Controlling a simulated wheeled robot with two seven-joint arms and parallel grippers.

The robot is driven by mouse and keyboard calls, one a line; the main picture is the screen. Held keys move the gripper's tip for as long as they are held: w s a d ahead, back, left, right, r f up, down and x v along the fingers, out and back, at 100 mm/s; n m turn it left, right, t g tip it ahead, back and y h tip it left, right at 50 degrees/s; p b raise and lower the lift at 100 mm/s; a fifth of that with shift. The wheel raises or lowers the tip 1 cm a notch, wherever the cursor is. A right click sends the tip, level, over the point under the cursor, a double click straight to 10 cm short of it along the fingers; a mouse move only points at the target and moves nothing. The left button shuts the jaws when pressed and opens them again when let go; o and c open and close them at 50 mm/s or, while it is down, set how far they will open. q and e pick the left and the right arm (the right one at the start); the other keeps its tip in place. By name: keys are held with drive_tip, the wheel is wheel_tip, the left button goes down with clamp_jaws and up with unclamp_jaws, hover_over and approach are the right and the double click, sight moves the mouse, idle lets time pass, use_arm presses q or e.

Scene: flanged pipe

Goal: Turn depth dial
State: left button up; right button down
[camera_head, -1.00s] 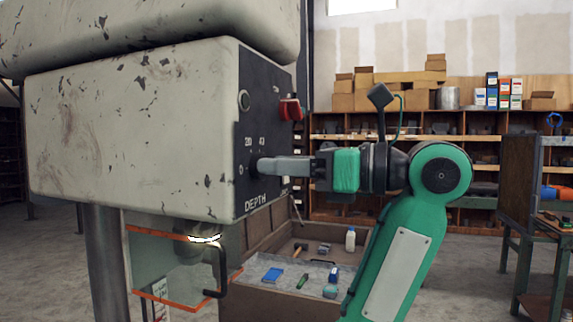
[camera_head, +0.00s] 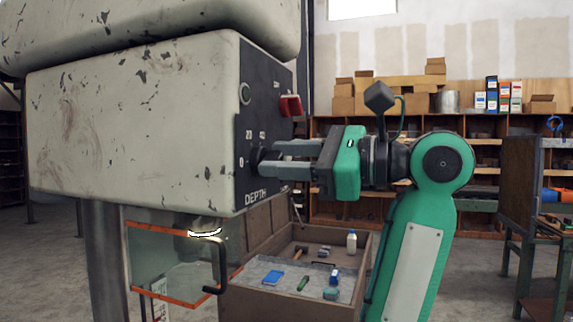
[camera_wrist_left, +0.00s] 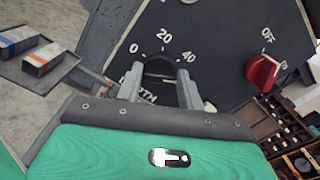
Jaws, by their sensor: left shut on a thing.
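The depth dial (camera_head: 258,156) is a dark knob on the black panel (camera_head: 268,115) of a worn white machine head. Its scale reads 0, 20, 40, with the word DEPTH below. My left gripper (camera_head: 268,158) is shut on the dial, its two grey fingers at the knob's sides. In the left wrist view the dial (camera_wrist_left: 159,66) shows dark between the fingertips (camera_wrist_left: 160,78), beneath the scale marks. The fingers hide part of the word DEPTH and the knob's sides. My right gripper is not in view.
A clear guard (camera_head: 175,270) with orange edges hangs below. An open crate (camera_head: 300,300) with small items stands beneath my arm.

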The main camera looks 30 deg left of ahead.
use_arm(q)
drive_tip(key=shift+s+f+n+b, duration=0.1)
drive_tip(key=shift+n+b, duration=0.65)
drive_tip(key=shift+n, duration=2.35)
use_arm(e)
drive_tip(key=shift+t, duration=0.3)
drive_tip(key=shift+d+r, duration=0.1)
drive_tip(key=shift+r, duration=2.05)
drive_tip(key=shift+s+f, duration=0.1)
use_arm(q)
drive_tip(key=o, duration=1)
drive_tip(key=shift+d, duration=0.1)
